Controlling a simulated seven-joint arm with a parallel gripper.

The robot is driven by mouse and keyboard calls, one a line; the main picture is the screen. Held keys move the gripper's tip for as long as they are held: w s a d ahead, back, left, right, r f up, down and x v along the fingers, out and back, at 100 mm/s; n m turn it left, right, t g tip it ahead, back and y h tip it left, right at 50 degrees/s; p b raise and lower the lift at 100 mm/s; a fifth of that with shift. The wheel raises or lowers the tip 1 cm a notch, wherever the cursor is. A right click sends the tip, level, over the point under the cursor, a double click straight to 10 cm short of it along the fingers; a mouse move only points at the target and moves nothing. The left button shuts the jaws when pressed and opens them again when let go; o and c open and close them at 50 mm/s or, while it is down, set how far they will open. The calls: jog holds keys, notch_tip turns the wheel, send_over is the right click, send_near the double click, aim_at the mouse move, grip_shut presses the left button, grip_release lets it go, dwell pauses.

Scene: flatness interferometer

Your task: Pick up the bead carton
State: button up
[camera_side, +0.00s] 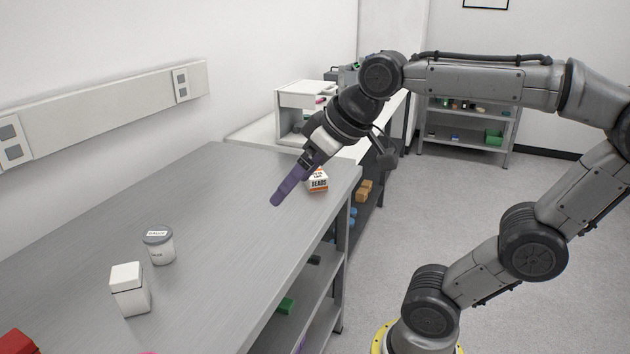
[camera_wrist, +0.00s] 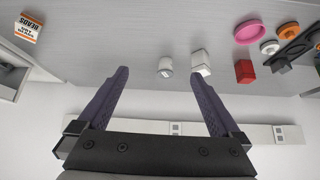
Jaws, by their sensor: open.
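The bead carton (camera_side: 318,180) is a small white and orange box with "BEADS" printed on it. In the side view it stands near the far right corner of the grey bench, partly behind my gripper. In the wrist view the bead carton (camera_wrist: 28,26) is at the upper left, outside the span of the fingers. My gripper (camera_side: 277,201) has purple fingers and is tilted down to the left above the bench. In the wrist view my gripper (camera_wrist: 160,72) has its two fingers wide apart with nothing between them but background.
A lidded white jar (camera_side: 159,247) and a white box (camera_side: 130,290) stand on the grey bench (camera_side: 215,210). A red block (camera_wrist: 244,70), a pink dish (camera_wrist: 249,32) and other small items lie farther along. The bench middle is clear. A wall rail runs behind.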

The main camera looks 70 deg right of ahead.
jog(key=w+d+r+m+h, duration=0.2)
jog(key=w+d+r+m, duration=0.15)
jog(key=w+d, duration=0.7)
jog(key=m+g, duration=0.4)
jog(key=m, duration=0.2)
send_over(315, 174)
jog(key=s+a, duration=0.3)
notch_tip(315, 174, down, 16)
jog(key=shift+h, duration=0.5)
jog(key=x, duration=1.3)
jog(key=shift+s+a+f, duration=0.15)
jog(key=shift+a+f, duration=0.05)
jog(key=c, duration=1.4)
jog(key=shift+r, duration=0.2)
